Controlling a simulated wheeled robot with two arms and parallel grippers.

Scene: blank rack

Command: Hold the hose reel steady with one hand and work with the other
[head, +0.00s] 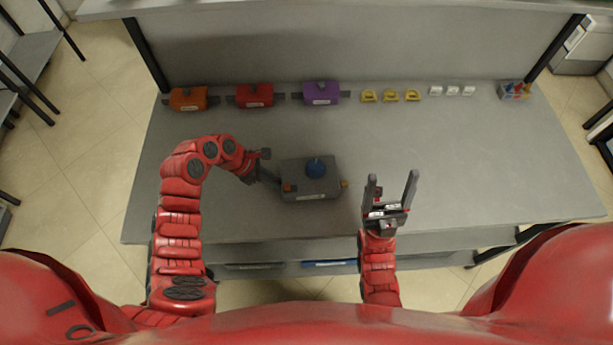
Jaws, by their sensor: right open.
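A grey box with a blue round knob on top (312,186) stands on the grey table; I take it as the hose reel, though no hose shows. It has an orange part at its left side, a yellowish part at its right side and a pale label in front. My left gripper (272,168) is at the box's left side, with one dark finger reaching to the orange part. Whether it grips or only touches there is unclear. My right gripper (392,181) is open and empty, right of the box and apart from it, fingers pointing to the back.
Along the back of the table (480,165) stand an orange box (188,100), a red box (254,96), a purple box (321,94), three yellow pieces (391,97), three white pieces (452,91) and a small bin with colourful items (514,91). The table's right side is clear.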

